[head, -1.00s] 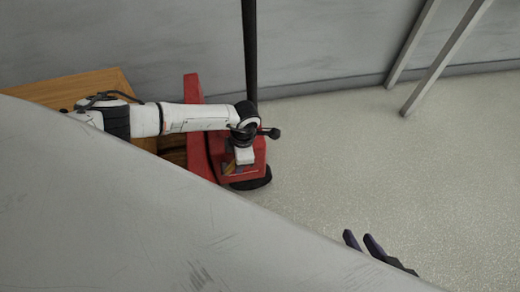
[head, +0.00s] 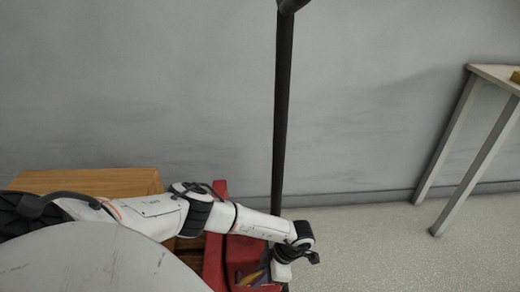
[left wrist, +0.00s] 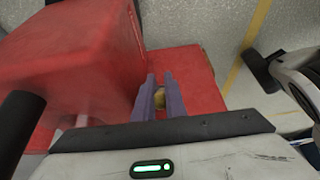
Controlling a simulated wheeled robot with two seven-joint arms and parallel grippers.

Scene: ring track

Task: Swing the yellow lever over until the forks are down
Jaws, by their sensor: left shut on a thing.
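A red wheeled truck (head: 214,262) stands at the bottom middle of the head view, partly behind my left arm. In the left wrist view its red body (left wrist: 85,60) fills the left and centre. My left gripper (head: 262,274) is low over the truck's red base. In the left wrist view its purple fingers (left wrist: 159,95) are shut on the small yellow lever (left wrist: 159,98), of which only a bit shows between them. The forks cannot be made out. My right gripper is out of view.
A tall black pole (head: 283,110) rises from the truck. A wooden block (head: 100,181) stands left of it, by the grey wall (head: 130,80). A table (head: 490,75) stands at the right. The floor (head: 390,255) between is clear.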

